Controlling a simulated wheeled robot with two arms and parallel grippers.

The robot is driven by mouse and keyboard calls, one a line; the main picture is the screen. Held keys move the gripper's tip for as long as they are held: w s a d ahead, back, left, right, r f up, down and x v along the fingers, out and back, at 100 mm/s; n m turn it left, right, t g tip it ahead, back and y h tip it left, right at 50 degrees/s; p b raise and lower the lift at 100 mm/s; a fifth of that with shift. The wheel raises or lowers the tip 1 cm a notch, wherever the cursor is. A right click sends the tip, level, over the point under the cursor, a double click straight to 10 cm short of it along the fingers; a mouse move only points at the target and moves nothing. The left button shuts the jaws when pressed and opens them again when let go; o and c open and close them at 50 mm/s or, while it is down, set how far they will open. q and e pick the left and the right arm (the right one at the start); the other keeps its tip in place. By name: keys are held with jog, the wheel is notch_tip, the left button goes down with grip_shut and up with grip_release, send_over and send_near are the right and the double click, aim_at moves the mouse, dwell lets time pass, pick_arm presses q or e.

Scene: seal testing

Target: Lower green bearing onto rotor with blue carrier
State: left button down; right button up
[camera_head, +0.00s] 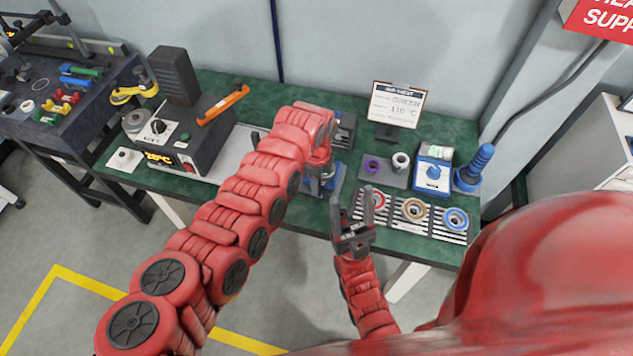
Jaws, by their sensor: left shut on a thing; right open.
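My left arm reaches from the lower left over the green bench. Its gripper (322,170) points down and is shut on the blue carrier (326,184), of which only small blue parts show beside the wrist. The green bearing and the rotor cannot be made out; the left arm and gripper cover that spot. My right gripper (352,215) is open and empty, its fingers pointing up the picture near the bench's front edge, left of the bearing tray and apart from the carrier.
A striped tray (435,232) holds red, tan and blue ring bearings at the right front. Behind it stand a grey block (375,172) with purple and grey rings, a blue-white box (433,176), a blue cone (475,168) and a display (396,104). A heater (180,137) stands left.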

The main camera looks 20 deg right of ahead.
pick_arm(q)
jog(key=shift+f+b, duration=0.6)
dwell(0.5)
dwell(0.6)
jog(key=p, duration=0.2)
jog(key=shift+s+a+r+p, duration=0.2)
jog(key=shift+s+a+p, duration=0.1)
jog(key=shift+s+p, duration=0.1)
jog(key=s+a+p, duration=0.1)
jog(key=p, duration=0.4)
jog(key=shift+s+a, duration=0.15)
jog(key=shift+s, duration=0.25)
jog(key=s+a+p, duration=0.1)
jog(key=p, duration=0.2)
jog(key=s+a+p, duration=0.1)
jog(key=s+p, duration=0.1)
jog(key=p, duration=0.2)
jog(key=shift+s+a+p, duration=0.1)
jog(key=shift+s+p, duration=0.1)
jog(key=shift+p, duration=0.2)
jog(key=shift+s+a+f, duration=0.15)
jog(key=shift+s+a, duration=0.5)
jog(key=shift+s, duration=0.3)
